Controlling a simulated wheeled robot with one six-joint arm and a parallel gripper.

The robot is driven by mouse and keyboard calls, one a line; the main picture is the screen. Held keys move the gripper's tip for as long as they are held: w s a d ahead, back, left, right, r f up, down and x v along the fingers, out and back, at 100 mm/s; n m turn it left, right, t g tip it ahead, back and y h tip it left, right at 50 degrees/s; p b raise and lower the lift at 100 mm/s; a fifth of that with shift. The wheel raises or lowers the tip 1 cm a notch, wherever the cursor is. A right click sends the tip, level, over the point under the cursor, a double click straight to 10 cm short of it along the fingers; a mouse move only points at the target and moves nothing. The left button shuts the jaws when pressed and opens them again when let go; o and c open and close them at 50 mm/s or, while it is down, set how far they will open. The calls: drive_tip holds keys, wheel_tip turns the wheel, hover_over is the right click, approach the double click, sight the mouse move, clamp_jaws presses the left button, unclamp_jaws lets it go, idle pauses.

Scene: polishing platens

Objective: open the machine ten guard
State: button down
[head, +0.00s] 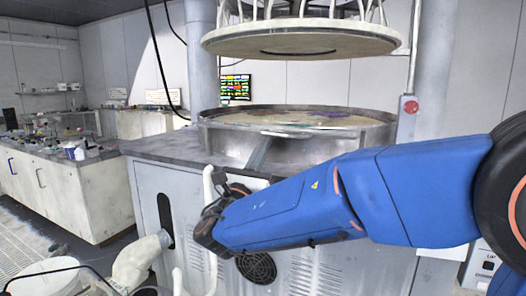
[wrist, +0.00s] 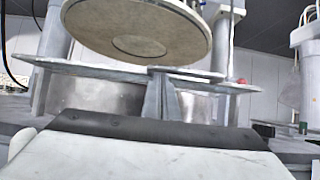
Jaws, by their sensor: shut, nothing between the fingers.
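The polishing machine stands ahead in the head view, with a grey-white cabinet (head: 300,265) and a round metal-walled basin (head: 315,140). A round upper platen (head: 300,40) hangs above it, clear of the rim; it also shows in the wrist view (wrist: 138,22). I cannot tell which part is the guard, and no machine number is readable.
A white workbench (head: 65,190) with small items stands at the left. A pale hose (head: 135,262) joins the cabinet's left side. A lit screen (head: 236,87) hangs behind. Grating floor lies at the lower left.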

wheel_tip(320, 180, up, 4)
drive_tip(key=shift+s+f+g+y, duration=0.1)
drive_tip(key=shift+f+g+y, duration=0.1)
drive_tip(key=shift+g, duration=0.35)
drive_tip(key=shift+f+g+y, duration=0.1)
drive_tip(key=shift+g+y, duration=0.1)
drive_tip(key=shift+g, duration=0.35)
